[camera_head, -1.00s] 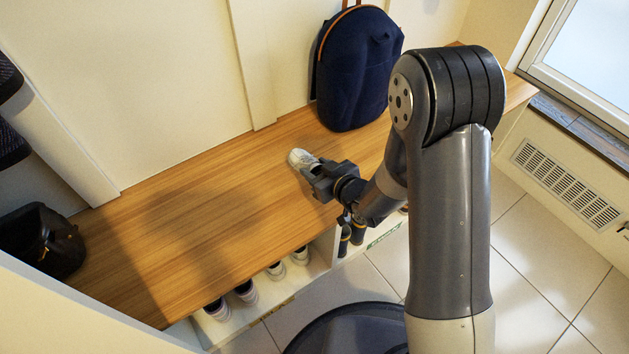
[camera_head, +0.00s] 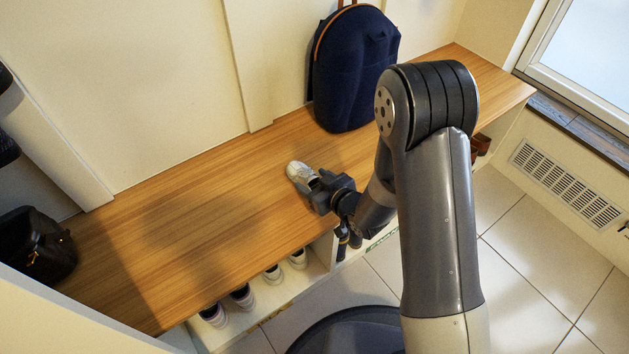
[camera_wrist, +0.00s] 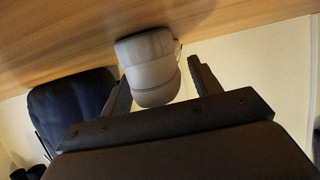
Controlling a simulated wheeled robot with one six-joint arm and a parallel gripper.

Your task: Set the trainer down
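A white-grey trainer (camera_head: 301,172) is at the bench (camera_head: 190,220), near the middle of its wooden top. The wrist view shows the rounded end of the trainer (camera_wrist: 152,68) between the two fingers of my gripper (camera_wrist: 160,75). The fingers stand apart, with a visible gap on the right side of the trainer, so my gripper looks open around it. In the head view my gripper (camera_head: 318,187) is right behind the trainer, on its front-right side. The trainer's underside is hidden, so full contact with the wood is hard to judge.
A navy backpack (camera_head: 350,75) stands on the bench against the wall. A black bag (camera_head: 37,245) is at the left end. Several shoes (camera_head: 243,296) sit in the cubbies below the front edge. The bench between bag and trainer is clear.

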